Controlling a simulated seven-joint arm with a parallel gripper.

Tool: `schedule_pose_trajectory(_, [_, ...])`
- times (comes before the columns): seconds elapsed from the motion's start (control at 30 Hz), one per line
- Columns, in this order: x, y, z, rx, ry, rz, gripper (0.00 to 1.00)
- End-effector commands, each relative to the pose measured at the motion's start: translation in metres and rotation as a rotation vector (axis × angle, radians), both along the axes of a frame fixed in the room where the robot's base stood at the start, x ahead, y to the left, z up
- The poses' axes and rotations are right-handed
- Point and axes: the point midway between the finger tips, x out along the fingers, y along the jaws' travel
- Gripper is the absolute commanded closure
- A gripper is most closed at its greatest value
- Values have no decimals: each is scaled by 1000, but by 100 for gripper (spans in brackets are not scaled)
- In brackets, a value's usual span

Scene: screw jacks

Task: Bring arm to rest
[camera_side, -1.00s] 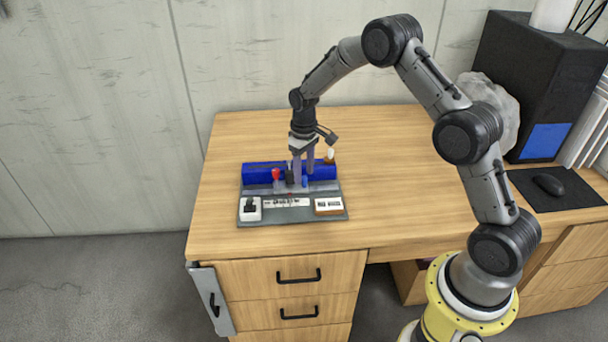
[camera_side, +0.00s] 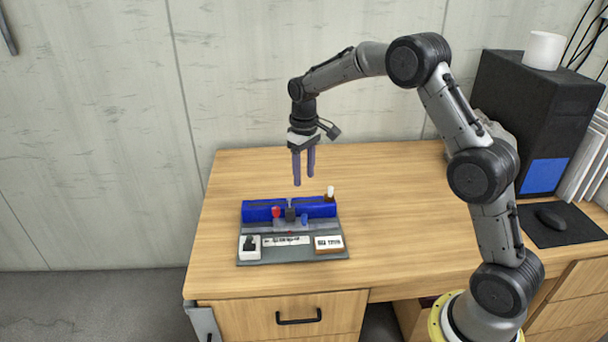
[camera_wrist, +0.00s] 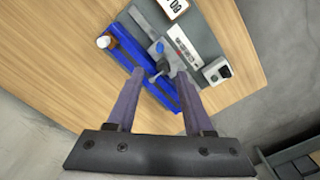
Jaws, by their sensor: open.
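My gripper (camera_side: 304,184) hangs above the work board in the side view, fingers pointing down, apart and empty. In the wrist view my gripper (camera_wrist: 155,85) shows two purple-grey fingers spread apart with nothing held between them. The screw-jack board is a grey plate (camera_side: 290,254) with a long blue block (camera_side: 262,211) along its back. On it are a red knob (camera_side: 276,212), a dark block (camera_side: 290,215) and a small blue piece (camera_side: 304,219). The fingers are clear of all of them.
The board carries a white box with a black top (camera_side: 249,247), a labelled block (camera_side: 328,244) and a white-topped peg (camera_side: 330,193). A black computer tower (camera_side: 535,115) and a mouse (camera_side: 551,218) are at the right. The wooden desk (camera_side: 400,200) is bare between.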

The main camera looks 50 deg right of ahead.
Motion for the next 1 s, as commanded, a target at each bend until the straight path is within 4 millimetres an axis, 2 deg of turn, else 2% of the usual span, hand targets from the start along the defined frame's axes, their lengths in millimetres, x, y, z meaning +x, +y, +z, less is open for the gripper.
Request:
schedule_pose_trajectory(0.07, [0,1,0,0,0,2,48])
schedule_pose_trajectory(0.17, [3,5,15,-6,-31,11,48])
schedule_pose_trajectory(0.27, [2,13,52,-18,-98,26,48])
schedule_pose_trajectory(0.37, [-14,25,96,-28,-165,45,48])
schedule_pose_trajectory(0.5, [-54,44,148,-38,-253,67,48])
schedule_pose_trajectory(0.7, [-125,67,193,-43,-359,83,48])
schedule_pose_trajectory(0.83, [-175,78,206,-41,-422,85,48])
schedule_pose_trajectory(1.0, [-242,89,202,-33,-493,80,48])
